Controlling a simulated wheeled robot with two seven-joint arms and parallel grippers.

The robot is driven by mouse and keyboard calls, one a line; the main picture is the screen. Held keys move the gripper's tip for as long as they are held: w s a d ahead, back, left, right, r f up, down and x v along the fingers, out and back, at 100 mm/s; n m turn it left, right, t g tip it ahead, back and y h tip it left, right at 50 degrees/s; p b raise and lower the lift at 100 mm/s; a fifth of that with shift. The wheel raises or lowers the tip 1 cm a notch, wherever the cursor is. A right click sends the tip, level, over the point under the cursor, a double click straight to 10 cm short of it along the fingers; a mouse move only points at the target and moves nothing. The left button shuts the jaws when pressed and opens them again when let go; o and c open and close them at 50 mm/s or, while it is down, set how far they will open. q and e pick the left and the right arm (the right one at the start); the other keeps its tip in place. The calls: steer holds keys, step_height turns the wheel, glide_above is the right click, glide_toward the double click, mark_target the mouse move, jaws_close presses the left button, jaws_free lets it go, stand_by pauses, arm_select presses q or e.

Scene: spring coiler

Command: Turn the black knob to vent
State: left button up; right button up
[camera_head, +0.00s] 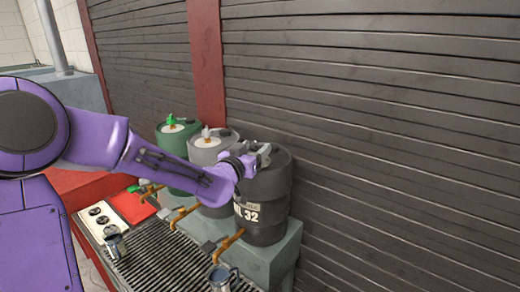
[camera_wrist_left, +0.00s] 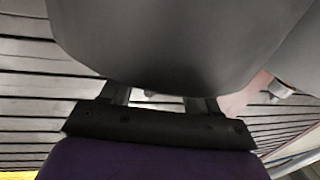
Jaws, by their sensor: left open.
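The black drum (camera_head: 262,205) stands at the right end of a row of three drums, with part of a label reading "32". My left gripper (camera_head: 262,152) is over its top, open. The black knob cannot be made out; the gripper and wrist cover the drum's left top area. I cannot tell whether the gripper touches the knob. In the left wrist view a large dark grey rounded surface (camera_wrist_left: 190,45) hides the finger ends, with the gripper's dark mount (camera_wrist_left: 155,127) below it. My right gripper is not in view.
A green drum (camera_head: 172,150) with a green knob (camera_head: 171,119) and a grey drum (camera_head: 205,150) with a light knob (camera_head: 206,132) stand left. Brass taps (camera_head: 228,240) reach over a slatted grate (camera_head: 165,262) holding metal mugs (camera_head: 114,243). A slatted dark wall (camera_head: 400,150) rises close behind.

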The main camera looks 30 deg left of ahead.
arm_select(q)
steer(key=shift+w+a+f+b, duration=0.1)
steer(key=shift+w+f+b, duration=0.2)
steer(key=shift+w+b, duration=0.35)
steer(key=shift+w+r, duration=0.15)
steer(key=shift+w, duration=0.05)
steer(key=shift+w+r, duration=0.2)
steer(key=shift+w, duration=0.2)
steer(key=shift+s, duration=0.1)
steer(key=c, duration=1)
